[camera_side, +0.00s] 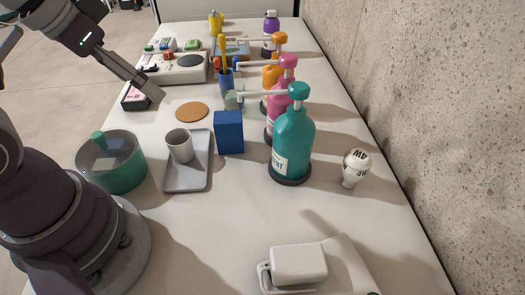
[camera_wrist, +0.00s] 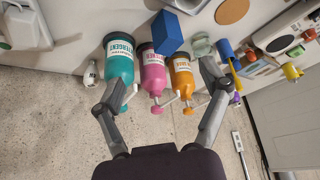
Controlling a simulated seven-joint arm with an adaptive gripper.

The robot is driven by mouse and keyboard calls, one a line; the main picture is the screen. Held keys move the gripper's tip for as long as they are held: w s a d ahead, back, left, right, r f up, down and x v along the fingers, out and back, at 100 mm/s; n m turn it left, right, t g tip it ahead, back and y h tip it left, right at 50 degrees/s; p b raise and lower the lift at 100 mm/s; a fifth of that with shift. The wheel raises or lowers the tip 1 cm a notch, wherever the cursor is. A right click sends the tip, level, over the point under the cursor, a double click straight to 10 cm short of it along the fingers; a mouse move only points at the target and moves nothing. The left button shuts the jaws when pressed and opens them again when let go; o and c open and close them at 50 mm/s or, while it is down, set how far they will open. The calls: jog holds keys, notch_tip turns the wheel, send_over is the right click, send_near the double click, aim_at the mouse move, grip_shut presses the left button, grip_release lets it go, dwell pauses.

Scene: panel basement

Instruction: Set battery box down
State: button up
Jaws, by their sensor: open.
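No thing is clearly labelled as the battery box. A plain blue box (camera_side: 229,134) stands upright on the table between the grey tray and the teal bottle; it also shows in the wrist view (camera_wrist: 167,31). A small dark open box (camera_side: 135,98) with something pink in it sits at the table's left edge. My gripper (camera_side: 156,93) overlaps that dark box in the side view, but I cannot tell its height above it. In the wrist view my gripper (camera_wrist: 163,88) has its fingers wide apart with nothing held between them.
Teal (camera_side: 294,145), pink (camera_side: 275,117) and orange (camera_side: 271,75) pump bottles line the right side. A light bulb (camera_side: 354,168), a grey tray (camera_side: 187,187) with a cup, a green lidded pot (camera_side: 113,165) and a cork coaster (camera_side: 192,112) stand nearby.

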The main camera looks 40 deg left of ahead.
aim_at(224, 117)
jog(key=w+a+f+m+t+h, duration=0.5)
jog(key=w+a+f+m+h, duration=0.1)
jog(key=w+m+h, duration=0.35)
jog(key=shift+n+h, duration=0.25)
jog(key=shift+h, duration=0.2)
jog(key=f, duration=0.7)
jog(key=shift+s, duration=0.4)
jog(key=x, duration=0.7)
jog(key=shift+w+d+f, duration=0.15)
jog(key=shift+d+f, duration=0.1)
jog(key=shift+f, duration=0.1)
jog(key=shift+c, duration=0.4)
jog(key=c, duration=1.2)
jog(key=shift+c, duration=0.2)
